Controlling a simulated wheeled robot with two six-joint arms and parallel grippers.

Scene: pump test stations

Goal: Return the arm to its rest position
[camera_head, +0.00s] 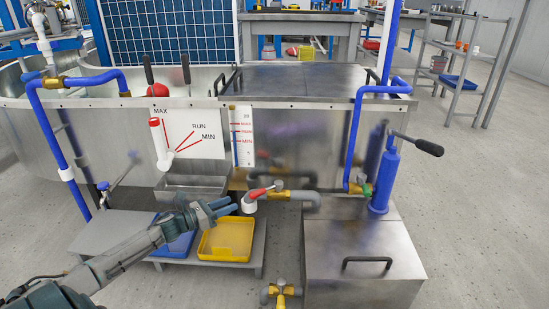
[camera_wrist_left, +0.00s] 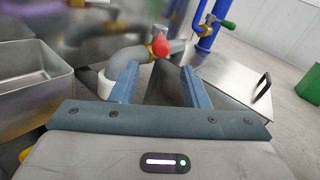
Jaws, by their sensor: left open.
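My left arm comes in from the lower left in the head view, and its gripper (camera_head: 222,207) is in front of the metal tank, above the low shelf. The gripper is open and nothing shows between its blue fingers. In the left wrist view the two fingers (camera_wrist_left: 157,88) stand apart, with a grey pipe and a red valve handle (camera_wrist_left: 160,45) beyond them. The same red-handled valve (camera_head: 262,192) is just right of the fingertips in the head view. Whether the fingers touch the pipe I cannot tell. My right gripper is not in view.
A yellow tray (camera_head: 227,240) and a blue tray (camera_head: 176,242) sit on the low shelf below the gripper. A metal box (camera_head: 362,262) with a blue hand pump (camera_head: 384,180) stands to the right. A metal basin (camera_head: 190,187) is above left.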

